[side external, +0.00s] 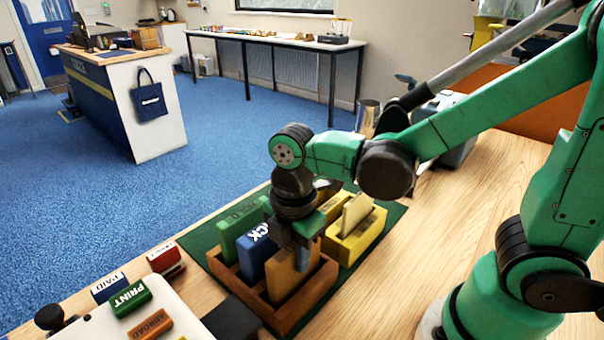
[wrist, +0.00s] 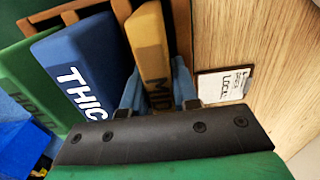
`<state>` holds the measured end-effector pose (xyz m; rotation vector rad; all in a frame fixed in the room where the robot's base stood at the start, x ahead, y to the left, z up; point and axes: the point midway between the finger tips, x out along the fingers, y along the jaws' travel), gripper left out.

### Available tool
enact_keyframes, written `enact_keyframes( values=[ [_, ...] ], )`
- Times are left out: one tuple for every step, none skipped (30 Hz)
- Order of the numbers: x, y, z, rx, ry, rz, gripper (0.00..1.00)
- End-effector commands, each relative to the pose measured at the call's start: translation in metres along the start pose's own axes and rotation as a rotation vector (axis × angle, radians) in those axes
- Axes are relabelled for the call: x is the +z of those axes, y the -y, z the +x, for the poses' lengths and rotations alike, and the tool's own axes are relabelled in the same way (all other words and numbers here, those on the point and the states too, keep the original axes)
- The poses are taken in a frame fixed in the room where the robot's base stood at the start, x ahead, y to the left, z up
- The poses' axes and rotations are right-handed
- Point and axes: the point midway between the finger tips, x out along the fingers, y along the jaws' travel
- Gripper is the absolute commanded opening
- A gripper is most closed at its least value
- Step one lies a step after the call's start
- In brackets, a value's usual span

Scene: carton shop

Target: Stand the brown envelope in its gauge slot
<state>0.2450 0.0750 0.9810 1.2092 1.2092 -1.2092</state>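The brown envelope (side external: 287,272) is a thick tan slab, its lettering starting "MID" in the wrist view (wrist: 153,50). It stands upright in the right-hand part of a wooden rack (side external: 312,297). My gripper (side external: 301,250) points down over its top. In the wrist view, the blue fingers (wrist: 160,92) lie along both its sides with no clear gap, so it looks gripped. A yellow slotted block (side external: 365,240), holding a cream-yellow piece (side external: 357,211), stands behind to the right. The envelope's lower part is hidden by the rack.
A blue "THICK" slab (wrist: 80,70) and a green "HOLD" slab (side external: 240,228) stand beside the envelope in the rack. A green mat (side external: 388,222) lies underneath. Stamps, such as the green "PRINT" one (side external: 130,298), sit at the front left. Bare table (side external: 440,225) lies right.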

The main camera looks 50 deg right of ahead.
Motion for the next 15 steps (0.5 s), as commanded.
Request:
enact_keyframes(
  values=[
    [0.0,0.0,0.0,0.0,0.0,0.0,0.0],
    [0.0,0.0,0.0,0.0,0.0,0.0,0.0],
    [0.0,0.0,0.0,0.0,0.0,0.0,0.0],
    [0.0,0.0,0.0,0.0,0.0,0.0,0.0],
    [0.0,0.0,0.0,0.0,0.0,0.0,0.0],
    [0.0,0.0,0.0,0.0,0.0,0.0,0.0],
    [0.0,0.0,0.0,0.0,0.0,0.0,0.0],
    [0.0,0.0,0.0,0.0,0.0,0.0,0.0],
    [0.0,0.0,-0.001,0.0,0.0,0.0,0.0],
    [0.0,0.0,-0.001,0.0,0.0,0.0,0.0],
    [0.0,0.0,-0.002,0.0,0.0,0.0,0.0],
    [0.0,0.0,-0.004,0.0,0.0,0.0,0.0],
    [0.0,0.0,-0.006,0.0,0.0,0.0,0.0],
    [0.0,0.0,-0.008,0.0,0.0,0.0,0.0],
    [0.0,0.0,-0.01,0.0,0.0,0.0,0.0]
  ],
)
